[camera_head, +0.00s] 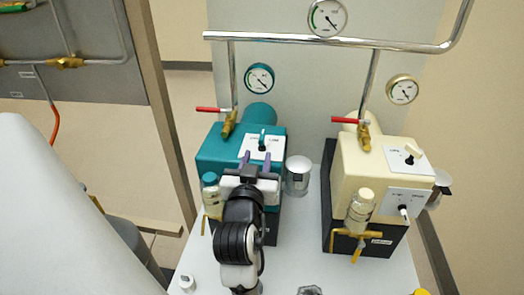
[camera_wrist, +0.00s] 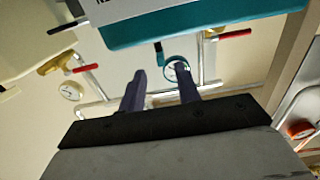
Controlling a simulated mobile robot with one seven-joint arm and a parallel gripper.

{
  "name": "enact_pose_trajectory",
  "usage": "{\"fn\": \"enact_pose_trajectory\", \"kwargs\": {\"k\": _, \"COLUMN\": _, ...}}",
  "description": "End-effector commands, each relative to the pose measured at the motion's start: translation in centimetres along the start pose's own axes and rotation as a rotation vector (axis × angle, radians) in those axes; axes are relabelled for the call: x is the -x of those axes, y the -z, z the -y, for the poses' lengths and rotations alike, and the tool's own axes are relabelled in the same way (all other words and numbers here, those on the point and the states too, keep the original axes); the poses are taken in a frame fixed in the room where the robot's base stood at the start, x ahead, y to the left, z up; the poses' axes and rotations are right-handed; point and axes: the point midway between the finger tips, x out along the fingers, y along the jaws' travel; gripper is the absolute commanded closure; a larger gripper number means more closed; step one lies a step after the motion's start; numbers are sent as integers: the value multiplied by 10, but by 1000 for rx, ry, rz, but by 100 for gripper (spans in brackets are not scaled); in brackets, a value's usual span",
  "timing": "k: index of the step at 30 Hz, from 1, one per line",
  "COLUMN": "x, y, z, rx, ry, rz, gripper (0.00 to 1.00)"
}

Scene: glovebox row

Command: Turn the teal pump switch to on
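The teal pump (camera_head: 215,150) stands at the left of the white bench top. Its white switch plate (camera_head: 250,142) carries a small teal lever (camera_head: 262,136), which sticks up; the plate's lettering is too small to read. My gripper (camera_head: 256,158) is in front of the plate, its two fingers apart and empty, just on the near side of the lever. The wrist view shows the gripper (camera_wrist: 160,70) open, with the teal pump's edge (camera_wrist: 200,26) above it and a small dark teal piece, apparently the lever (camera_wrist: 158,50), beyond the gap between the fingers.
A cream pump (camera_head: 365,165) with its own switches stands to the right. A metal cup (camera_head: 298,175) is between the pumps. Red-handled valves (camera_head: 212,109) and gauges (camera_head: 259,78) sit on pipes behind. A glass bottle (camera_head: 211,190) is left of my gripper.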

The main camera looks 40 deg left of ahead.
Motion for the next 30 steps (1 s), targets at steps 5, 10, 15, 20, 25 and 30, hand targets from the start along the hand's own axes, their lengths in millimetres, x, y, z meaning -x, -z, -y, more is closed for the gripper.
{"fn": "enact_pose_trajectory", "kwargs": {"k": 5, "x": -37, "y": 3, "z": 0, "rx": 1, "ry": -1, "rz": 2, "gripper": 67}}
{"fn": "enact_pose_trajectory", "kwargs": {"k": 10, "x": -65, "y": 2, "z": 0, "rx": 0, "ry": 0, "rz": 2, "gripper": 67}}
{"fn": "enact_pose_trajectory", "kwargs": {"k": 15, "x": -80, "y": 1, "z": 0, "rx": 0, "ry": 0, "rz": 2, "gripper": 67}}
{"fn": "enact_pose_trajectory", "kwargs": {"k": 20, "x": -84, "y": 0, "z": 0, "rx": 0, "ry": 1, "rz": 0, "gripper": 67}}
{"fn": "enact_pose_trajectory", "kwargs": {"k": 25, "x": -84, "y": 0, "z": 0, "rx": 0, "ry": 1, "rz": 0, "gripper": 67}}
{"fn": "enact_pose_trajectory", "kwargs": {"k": 30, "x": -83, "y": 0, "z": 0, "rx": 0, "ry": 0, "rz": 0, "gripper": 88}}
